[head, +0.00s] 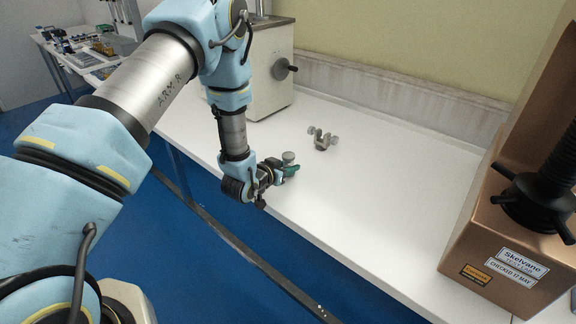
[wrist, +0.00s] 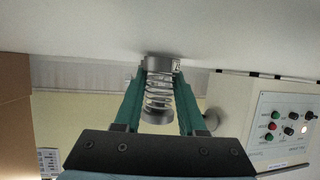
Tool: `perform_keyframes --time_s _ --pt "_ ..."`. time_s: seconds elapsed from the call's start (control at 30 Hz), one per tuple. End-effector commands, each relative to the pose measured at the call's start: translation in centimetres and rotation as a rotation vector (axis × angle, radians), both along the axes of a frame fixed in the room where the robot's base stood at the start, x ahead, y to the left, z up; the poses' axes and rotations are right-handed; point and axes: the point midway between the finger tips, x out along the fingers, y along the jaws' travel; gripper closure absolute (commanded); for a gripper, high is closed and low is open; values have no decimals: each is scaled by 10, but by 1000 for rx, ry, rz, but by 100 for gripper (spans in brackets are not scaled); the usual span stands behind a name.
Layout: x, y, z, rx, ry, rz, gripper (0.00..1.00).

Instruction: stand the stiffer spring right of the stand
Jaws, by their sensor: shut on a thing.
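My gripper (head: 290,167) is over the white table's front part, its green fingers closed around a coil spring (wrist: 158,90) with grey metal end caps. In the head view only the spring's top cap (head: 289,156) shows clearly. The wrist view is upside down; the spring looks upright, its lower cap at or close to the table top, and I cannot tell if it touches. A small grey metal piece (head: 322,140), forked with round knobs, sits behind and right of my gripper; it may be the stand. A second loose spring is not clearly visible.
A beige tester (head: 268,75) with a black knob stands at the back left; its button panel (wrist: 288,122) shows in the wrist view. A copper-brown tester (head: 490,245) stands at the right. The white table (head: 390,190) is clear between. A wall strip runs behind.

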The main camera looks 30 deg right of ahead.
Motion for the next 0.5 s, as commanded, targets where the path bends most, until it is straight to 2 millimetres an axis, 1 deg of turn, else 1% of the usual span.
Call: perform_keyframes --time_s 0.23,0.27,0.5 --pt "0 0 -5 0 0 0 100" --pt "0 0 -3 0 0 0 57" --pt "0 0 -3 0 0 0 30"
